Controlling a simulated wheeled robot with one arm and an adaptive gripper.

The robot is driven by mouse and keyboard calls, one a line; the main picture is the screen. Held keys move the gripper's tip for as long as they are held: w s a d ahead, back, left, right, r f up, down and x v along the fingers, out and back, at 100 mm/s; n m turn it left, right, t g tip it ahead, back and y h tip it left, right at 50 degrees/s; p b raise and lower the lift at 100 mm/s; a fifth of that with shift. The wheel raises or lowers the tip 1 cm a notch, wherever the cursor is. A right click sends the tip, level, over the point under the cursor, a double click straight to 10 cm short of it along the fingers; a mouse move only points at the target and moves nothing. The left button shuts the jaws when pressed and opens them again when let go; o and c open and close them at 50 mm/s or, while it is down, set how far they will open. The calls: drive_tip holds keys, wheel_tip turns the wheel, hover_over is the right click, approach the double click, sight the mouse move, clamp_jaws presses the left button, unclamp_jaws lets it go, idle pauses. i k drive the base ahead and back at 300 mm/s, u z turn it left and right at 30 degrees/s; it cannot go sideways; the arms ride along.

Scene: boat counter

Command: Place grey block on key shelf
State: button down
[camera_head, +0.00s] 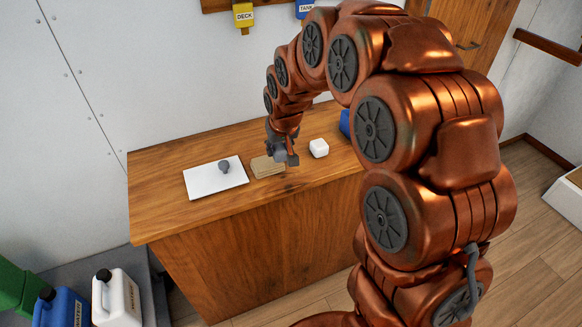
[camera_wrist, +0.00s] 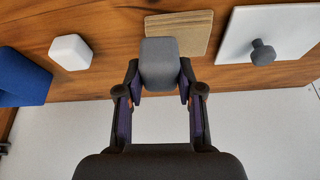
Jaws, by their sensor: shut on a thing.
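My gripper (camera_head: 282,155) is over the wooden counter, between a tan slab and a white block. In the wrist view my gripper (camera_wrist: 160,82) is shut on the grey block (camera_wrist: 159,60), with a finger on either side of it. In the head view the block is small and hard to tell from the grey fingers. I cannot tell whether it touches the counter. A wooden wall rail (camera_head: 272,4) with a yellow DECK tag (camera_head: 243,15) and a blue TANK tag (camera_head: 304,9) is cut off at the top edge; it may be the key shelf.
The counter (camera_head: 165,165) holds a white board (camera_head: 205,183) with a grey knob (camera_head: 224,167), the tan slab (camera_head: 266,168), the white block (camera_head: 319,148) and a blue object (camera_head: 345,123). White (camera_head: 117,298) and blue (camera_head: 60,308) jugs stand at lower left.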

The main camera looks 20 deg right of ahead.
sight(161, 200)
drive_tip(key=k, duration=0.15)
drive_tip(key=u, duration=2.55)
drive_tip(key=i, duration=2.1)
drive_tip(key=z, duration=2.2)
